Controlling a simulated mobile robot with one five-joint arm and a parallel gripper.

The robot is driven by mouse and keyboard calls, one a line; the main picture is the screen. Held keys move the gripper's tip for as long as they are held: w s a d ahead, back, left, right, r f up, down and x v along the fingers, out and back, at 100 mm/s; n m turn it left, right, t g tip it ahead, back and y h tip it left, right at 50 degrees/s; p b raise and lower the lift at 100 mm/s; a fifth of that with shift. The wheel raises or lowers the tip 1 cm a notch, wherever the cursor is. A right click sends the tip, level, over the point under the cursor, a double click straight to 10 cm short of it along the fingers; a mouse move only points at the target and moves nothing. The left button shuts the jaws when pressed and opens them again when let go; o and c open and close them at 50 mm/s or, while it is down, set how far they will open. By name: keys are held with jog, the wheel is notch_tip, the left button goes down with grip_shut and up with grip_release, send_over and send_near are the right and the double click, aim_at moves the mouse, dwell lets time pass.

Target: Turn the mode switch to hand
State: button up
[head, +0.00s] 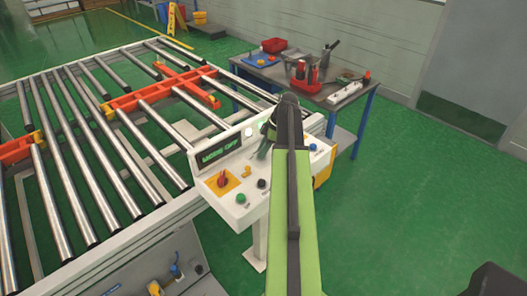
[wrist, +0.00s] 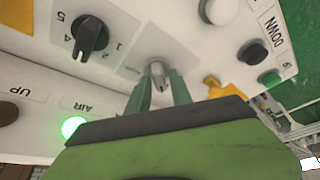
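The mode switch, a small silver lever (wrist: 157,72) on a pale grey plate of the white control panel (wrist: 35,55), shows in the wrist view. My gripper (wrist: 159,80) has its two dark green fingers apart, one on either side of the lever, with the tips close to the panel. Whether either finger touches the lever cannot be told. In the head view my gripper (head: 268,135) is over the back of the panel (head: 228,209), and my arm hides the switch. The panel's display (head: 217,153) seems to read MODE OFF in green letters.
Close to the switch are a black numbered knob (wrist: 90,38), a lit green AIR button (wrist: 73,127), a white button (wrist: 218,10) and a black DOWN button (wrist: 252,52). A roller conveyor (head: 85,165) lies left; a cluttered workbench (head: 318,95) stands behind.

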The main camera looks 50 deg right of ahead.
grip_shut()
jog(key=shift+d, duration=0.3)
jog(key=shift+s+a, duration=0.1)
jog(key=shift+a, duration=0.15)
jog(key=shift+a+m+t+h, duration=0.2)
jog(key=shift+m+t+h, duration=0.25)
jog(key=shift+m, duration=1.05)
jog(key=m+h, duration=0.1)
jog(key=m, duration=0.3)
jog(key=shift+a+t+h, duration=0.1)
jog(key=shift+t+h, duration=0.15)
jog(key=shift+h, duration=0.1)
jog(key=shift+m+h, duration=0.5)
jog(key=shift+m, duration=0.9)
